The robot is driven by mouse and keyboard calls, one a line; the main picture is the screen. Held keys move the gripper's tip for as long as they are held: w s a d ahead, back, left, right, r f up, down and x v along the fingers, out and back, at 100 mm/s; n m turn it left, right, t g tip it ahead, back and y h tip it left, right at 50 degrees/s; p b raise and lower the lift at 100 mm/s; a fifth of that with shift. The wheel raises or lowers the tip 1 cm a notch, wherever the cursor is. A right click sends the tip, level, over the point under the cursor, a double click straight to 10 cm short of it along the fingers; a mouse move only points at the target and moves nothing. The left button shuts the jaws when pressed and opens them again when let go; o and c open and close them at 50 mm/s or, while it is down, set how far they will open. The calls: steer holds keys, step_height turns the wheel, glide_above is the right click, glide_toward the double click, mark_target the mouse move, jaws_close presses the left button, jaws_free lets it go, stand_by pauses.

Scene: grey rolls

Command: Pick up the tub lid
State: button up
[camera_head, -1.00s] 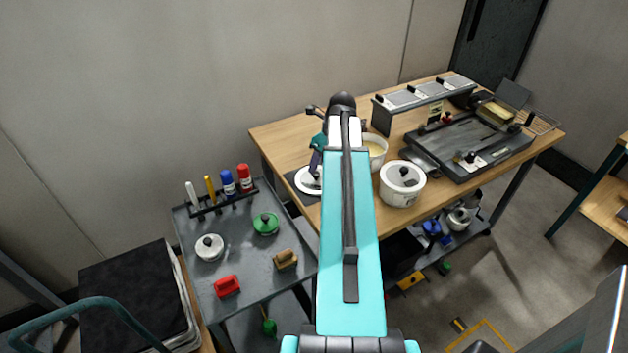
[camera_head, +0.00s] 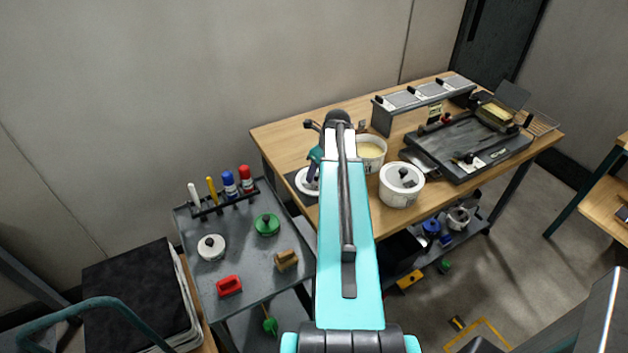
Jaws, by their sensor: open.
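Several lids are in view, and I cannot tell for sure which one is the tub lid. A white round lid-like disc (camera_head: 304,186) lies on a dark mat at the table's left front, partly hidden by my gripper. My gripper (camera_head: 313,176) is open, pointing down just over this disc; its fingertips are small and partly hidden, so contact is unclear. An open white tub (camera_head: 370,158) with yellow contents stands right of my arm. A second white tub (camera_head: 399,192) wears a white lid (camera_head: 402,174) with a dark handle.
A grey cart (camera_head: 236,266) at left holds a white lid (camera_head: 211,248), a green lid (camera_head: 267,225), a red block (camera_head: 229,285), a brown block (camera_head: 286,260) and a rack of markers (camera_head: 229,184). A black griddle (camera_head: 473,142) and a container rail (camera_head: 425,105) fill the table's right.

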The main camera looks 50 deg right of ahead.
mark_target(317, 175)
steer(key=shift+c, duration=0.3)
jaws_close()
stand_by(0.3)
step_height(317, 175, up, 10)
steer(key=b, duration=0.2)
stand_by(0.8)
stand_by(0.5)
